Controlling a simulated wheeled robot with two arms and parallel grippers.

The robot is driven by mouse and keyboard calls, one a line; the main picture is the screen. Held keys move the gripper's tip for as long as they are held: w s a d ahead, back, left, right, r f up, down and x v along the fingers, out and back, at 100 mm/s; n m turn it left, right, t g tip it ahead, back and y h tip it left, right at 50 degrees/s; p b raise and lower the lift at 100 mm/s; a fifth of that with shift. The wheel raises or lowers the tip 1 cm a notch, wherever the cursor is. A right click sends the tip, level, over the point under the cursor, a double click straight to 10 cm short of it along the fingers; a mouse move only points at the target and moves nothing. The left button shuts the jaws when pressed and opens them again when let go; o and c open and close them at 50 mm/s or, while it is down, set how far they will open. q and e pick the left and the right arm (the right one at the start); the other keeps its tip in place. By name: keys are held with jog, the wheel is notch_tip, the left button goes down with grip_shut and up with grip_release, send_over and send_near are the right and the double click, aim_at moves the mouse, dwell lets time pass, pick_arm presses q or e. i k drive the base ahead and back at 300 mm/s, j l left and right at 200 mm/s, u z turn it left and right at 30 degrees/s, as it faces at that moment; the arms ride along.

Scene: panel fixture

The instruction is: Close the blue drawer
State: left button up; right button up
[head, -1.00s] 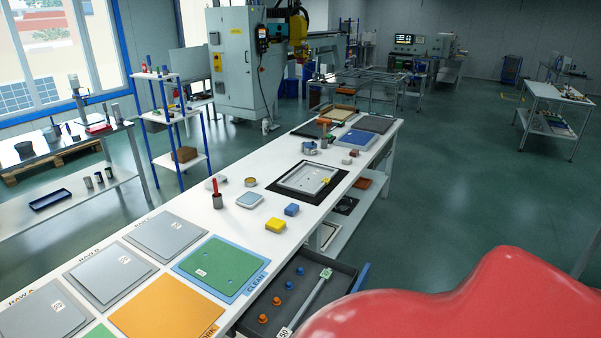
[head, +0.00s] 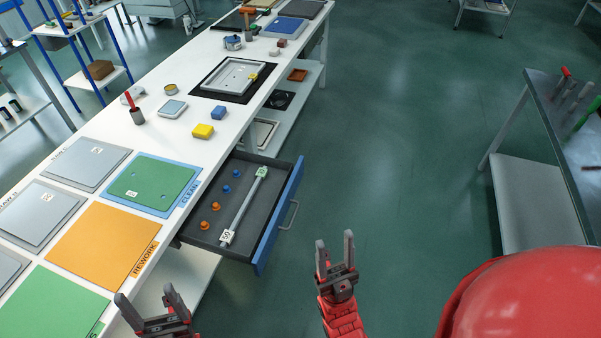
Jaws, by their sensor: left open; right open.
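The blue drawer (head: 278,215) is pulled out from under the white workbench. Its blue front faces right and carries a grey bar handle (head: 290,214). Inside its dark tray lie a long grey bar tool (head: 243,207), orange knobs (head: 209,214) and blue knobs (head: 231,180). My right gripper (head: 335,245) is open and empty, in front of the drawer and to the lower right of the handle, apart from it. My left gripper (head: 144,298) is open and empty at the bottom left, over the bench's near edge in the picture.
Green floor (head: 400,150) is clear right of the drawer. A grey table (head: 565,130) stands at the right.

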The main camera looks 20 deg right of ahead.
aim_at(255, 209)
jog(key=z, duration=0.35)
jog(key=i+l+u, duration=0.1)
jog(key=l, duration=0.2)
jog(key=i+l, duration=0.2)
jog(key=l, duration=0.15)
jog(key=i+l+u, duration=0.15)
jog(key=l, duration=0.15)
jog(key=i+l+u, duration=0.1)
jog(key=l, duration=0.25)
